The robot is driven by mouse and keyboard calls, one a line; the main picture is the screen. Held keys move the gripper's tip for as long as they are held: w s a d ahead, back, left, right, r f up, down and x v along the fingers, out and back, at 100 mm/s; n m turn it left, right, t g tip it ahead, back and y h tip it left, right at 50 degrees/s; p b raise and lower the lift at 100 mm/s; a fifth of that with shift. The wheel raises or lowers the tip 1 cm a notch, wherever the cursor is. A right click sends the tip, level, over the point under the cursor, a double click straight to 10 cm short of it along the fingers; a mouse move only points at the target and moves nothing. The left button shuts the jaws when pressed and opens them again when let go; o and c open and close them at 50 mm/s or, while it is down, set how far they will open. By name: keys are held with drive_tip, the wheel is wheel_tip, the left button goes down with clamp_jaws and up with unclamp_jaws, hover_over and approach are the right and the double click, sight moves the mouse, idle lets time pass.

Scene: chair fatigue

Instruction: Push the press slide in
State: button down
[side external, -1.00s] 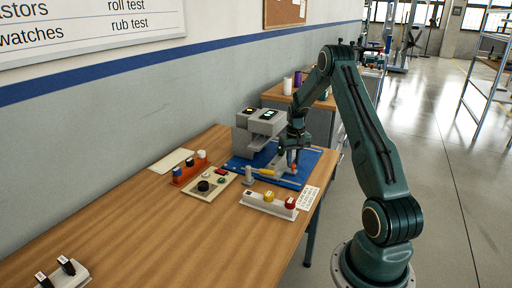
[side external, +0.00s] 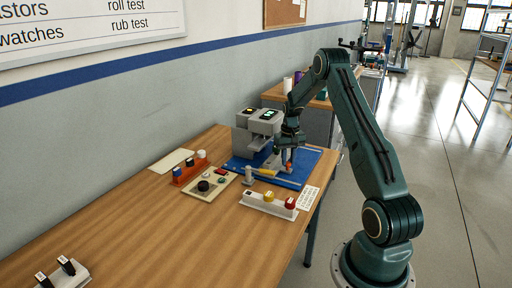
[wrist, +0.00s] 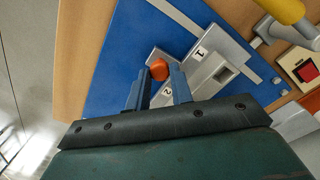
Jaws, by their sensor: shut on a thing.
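The press (side external: 245,141) is a grey machine with two lit displays on top, standing on a blue mat (side external: 294,179). My gripper (side external: 288,160) is low over the mat, at the right front of the press. In the wrist view my gripper (wrist: 159,84) has its fingers on either side of a round orange knob (wrist: 159,69) and is shut on it. The knob stands on the grey press slide (wrist: 180,75). Plates marked 1 and 2 show beside the fingers. The fingers and palm hide part of the slide, and how far in it sits is unclear.
A yellow handle (side external: 264,172) lies in front of the press. The wooden table's (side external: 150,220) left front is mostly clear.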

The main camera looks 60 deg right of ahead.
sight(275, 166)
drive_tip(key=c, duration=2.2)
unclamp_jaws()
drive_tip(key=shift+w+r, duration=0.1)
drive_tip(key=shift+w, duration=1.75)
drive_tip(key=c, duration=2.2)
unclamp_jaws()
drive_tip(key=shift+w, duration=0.45)
drive_tip(key=shift+w+a, duration=0.15)
drive_tip(key=shift+w, duration=0.15)
drive_tip(key=c, duration=1.2)
unclamp_jaws()
drive_tip(key=shift+o, duration=0.2)
wheel_tip(275, 166, up, 8)
drive_tip(key=s, duration=0.2)
drive_tip(key=shift+d, duration=0.25)
